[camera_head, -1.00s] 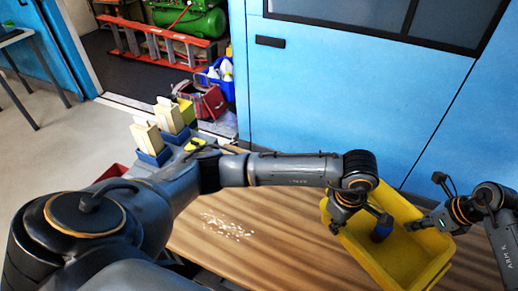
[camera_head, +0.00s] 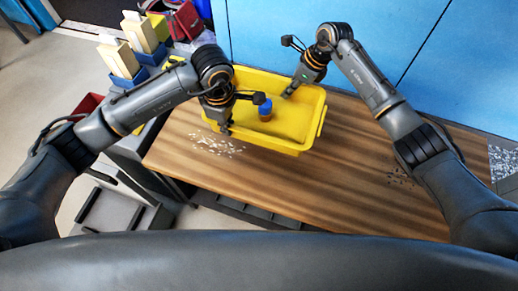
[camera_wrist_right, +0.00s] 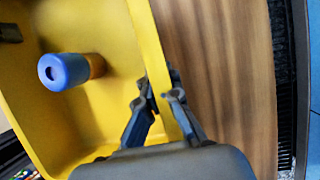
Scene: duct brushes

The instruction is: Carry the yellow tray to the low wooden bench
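The yellow tray (camera_head: 292,136) is over the wooden bench top (camera_head: 350,160), near its back left; I cannot tell whether it touches the wood. A small orange jar with a blue cap (camera_head: 265,108) stands inside; it also shows in the right wrist view (camera_wrist_right: 68,70). My left gripper (camera_head: 227,129) is at the tray's left wall and seems closed on its rim, its fingertips partly hidden. My right gripper (camera_head: 288,94) is at the back right wall. In the right wrist view its fingers (camera_wrist_right: 163,93) are on both sides of the yellow wall, shut on it.
Pale scraps (camera_head: 217,144) lie left of the tray, dark bits (camera_head: 391,177) to the right. Blue bins with upright cream items (camera_head: 125,62) stand at the left. A blue wall (camera_head: 400,45) is close behind. The bench's right half is mostly clear.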

